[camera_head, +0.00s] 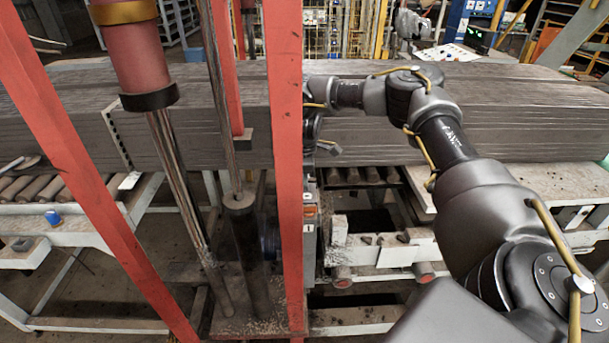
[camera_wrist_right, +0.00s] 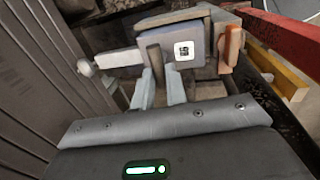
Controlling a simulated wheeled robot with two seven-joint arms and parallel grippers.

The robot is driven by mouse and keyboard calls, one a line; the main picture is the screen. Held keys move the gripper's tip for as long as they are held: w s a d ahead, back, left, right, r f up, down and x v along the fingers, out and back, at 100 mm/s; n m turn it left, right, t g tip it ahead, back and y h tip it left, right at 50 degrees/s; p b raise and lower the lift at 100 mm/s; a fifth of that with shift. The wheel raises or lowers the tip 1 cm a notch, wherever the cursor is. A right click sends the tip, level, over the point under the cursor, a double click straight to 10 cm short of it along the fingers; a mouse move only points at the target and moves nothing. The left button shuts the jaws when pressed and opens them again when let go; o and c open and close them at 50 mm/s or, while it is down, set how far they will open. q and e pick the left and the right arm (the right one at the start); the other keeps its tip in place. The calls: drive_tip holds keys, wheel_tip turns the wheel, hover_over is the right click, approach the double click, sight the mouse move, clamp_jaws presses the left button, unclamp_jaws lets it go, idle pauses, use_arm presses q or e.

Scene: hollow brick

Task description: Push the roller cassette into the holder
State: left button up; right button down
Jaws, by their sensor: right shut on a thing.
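In the right wrist view my right gripper (camera_wrist_right: 160,88) is shut, its two pale fingers on either side of a dark brown upright bar (camera_wrist_right: 154,58). The bar stands against a grey block with a white label (camera_wrist_right: 184,50), which looks like the roller cassette or its holder; I cannot tell which. A white bar with a round end (camera_wrist_right: 118,58) sticks out to the left of the block. An orange-brown piece (camera_wrist_right: 231,48) is at its right side. In the head view the red post hides most of my right gripper. My left gripper is not in view.
Red posts (camera_head: 289,170) stand close in front of my right wrist. A long stack of grey boards (camera_head: 420,120) lies behind. A conveyor with rollers (camera_head: 60,188) is at left. A dark cylinder (camera_head: 245,250) stands beside the post.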

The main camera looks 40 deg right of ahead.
drive_tip(key=shift+f+b, duration=0.4)
drive_tip(key=shift+f, duration=0.55)
drive_tip(key=c, duration=1.3)
unclamp_jaws()
drive_tip(key=shift+c, duration=0.2)
drive_tip(key=shift+r, duration=0.25)
wheel_tip(320, 180, up, 10)
drive_tip(key=s+a+b, duration=0.1)
drive_tip(key=b, duration=0.1)
drive_tip(key=shift+s+r, duration=0.15)
drive_tip(key=shift+s, duration=0.2)
